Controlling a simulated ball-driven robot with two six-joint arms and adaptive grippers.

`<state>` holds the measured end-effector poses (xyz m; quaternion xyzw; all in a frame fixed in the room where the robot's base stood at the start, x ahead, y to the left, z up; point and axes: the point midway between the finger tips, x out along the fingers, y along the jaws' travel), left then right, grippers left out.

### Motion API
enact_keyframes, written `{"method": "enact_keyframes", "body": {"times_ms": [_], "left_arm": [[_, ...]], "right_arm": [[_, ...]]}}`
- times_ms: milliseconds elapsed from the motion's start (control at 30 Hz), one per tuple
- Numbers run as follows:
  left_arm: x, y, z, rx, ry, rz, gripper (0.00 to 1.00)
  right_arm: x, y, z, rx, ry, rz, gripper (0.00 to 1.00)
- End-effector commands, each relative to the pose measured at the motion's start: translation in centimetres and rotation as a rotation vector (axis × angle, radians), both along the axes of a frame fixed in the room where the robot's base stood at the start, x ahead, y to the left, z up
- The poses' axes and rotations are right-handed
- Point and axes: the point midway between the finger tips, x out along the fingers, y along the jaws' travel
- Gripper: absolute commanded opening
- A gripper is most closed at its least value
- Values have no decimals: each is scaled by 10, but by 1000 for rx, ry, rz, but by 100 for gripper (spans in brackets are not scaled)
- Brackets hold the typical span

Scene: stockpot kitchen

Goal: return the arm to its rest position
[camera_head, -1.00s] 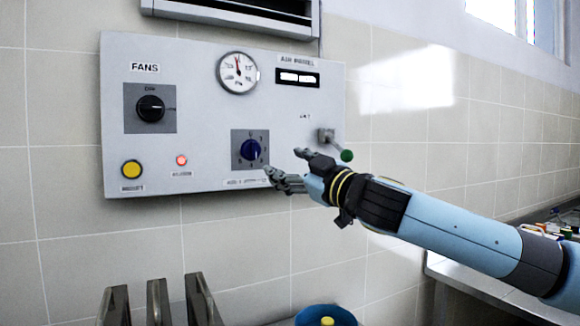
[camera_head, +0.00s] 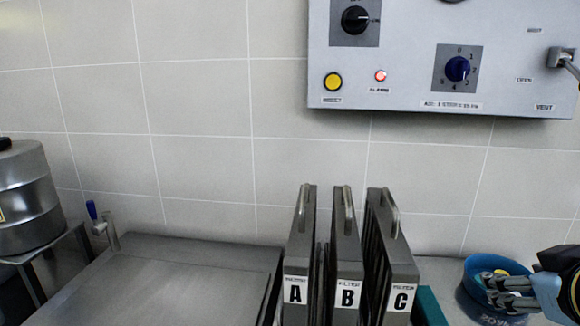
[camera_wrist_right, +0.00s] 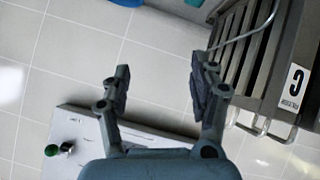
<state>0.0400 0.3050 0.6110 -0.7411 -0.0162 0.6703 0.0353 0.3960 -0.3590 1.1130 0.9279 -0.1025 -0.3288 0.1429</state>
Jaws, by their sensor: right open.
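My right gripper (camera_head: 508,290) is at the lower right of the head view, in front of a blue tub. The right wrist view shows its two fingers (camera_wrist_right: 158,85) spread wide with nothing between them. The wall panel (camera_head: 420,95) is at the upper right of the head view, with a blue rotary knob (camera_head: 457,69), a black fan knob (camera_head: 355,20) and a yellow button (camera_head: 333,82). The gripper is below the panel and apart from it. My left gripper is not in view.
Upright filters marked A (camera_head: 296,290), B (camera_head: 347,293) and C (camera_head: 402,297) stand left of the gripper. The blue tub (camera_head: 478,266) is beside them. A steel pot (camera_head: 25,200) stands at far left. The steel counter (camera_head: 180,285) between is bare.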

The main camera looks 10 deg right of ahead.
Motion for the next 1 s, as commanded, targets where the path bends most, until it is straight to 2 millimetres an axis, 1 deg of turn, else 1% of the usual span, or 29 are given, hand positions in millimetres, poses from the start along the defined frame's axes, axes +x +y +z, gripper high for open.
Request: {"method": "enact_keyframes", "body": {"times_ms": [33,100,200,267,300,400,433,467,500,567,600,667,700,767,800,867,900,967,1000], "left_arm": [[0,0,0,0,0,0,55],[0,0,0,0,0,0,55],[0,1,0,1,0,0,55],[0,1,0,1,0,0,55],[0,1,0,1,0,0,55],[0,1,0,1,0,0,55],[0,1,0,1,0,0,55],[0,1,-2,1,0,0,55],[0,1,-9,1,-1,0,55],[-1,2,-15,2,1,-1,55],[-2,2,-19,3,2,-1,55],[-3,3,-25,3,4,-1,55],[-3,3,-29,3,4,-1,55],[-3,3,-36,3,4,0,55],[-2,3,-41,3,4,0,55],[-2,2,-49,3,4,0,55],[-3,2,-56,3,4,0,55],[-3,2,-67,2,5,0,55],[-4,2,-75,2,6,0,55]], "right_arm": [[-22,12,-17,37,78,-9,61],[-50,26,-35,77,184,-13,61],[-86,46,-54,129,314,-8,61],[-107,57,-62,159,385,-1,61],[-120,65,-66,180,431,5,61],[-152,84,-75,230,538,25,61],[-162,90,-76,245,569,31,61],[-167,93,-84,253,591,36,61],[-160,89,-105,246,592,32,61],[-156,87,-130,245,598,28,61],[-153,85,-146,246,602,25,61],[-151,83,-172,246,609,22,61],[-149,82,-190,247,614,19,61],[-148,80,-219,248,622,15,61],[-148,78,-240,249,628,13,61],[-150,75,-275,250,640,7,61],[-153,73,-301,252,648,4,61],[-160,70,-346,254,661,-2,61],[-166,68,-378,255,672,-6,61]]}}
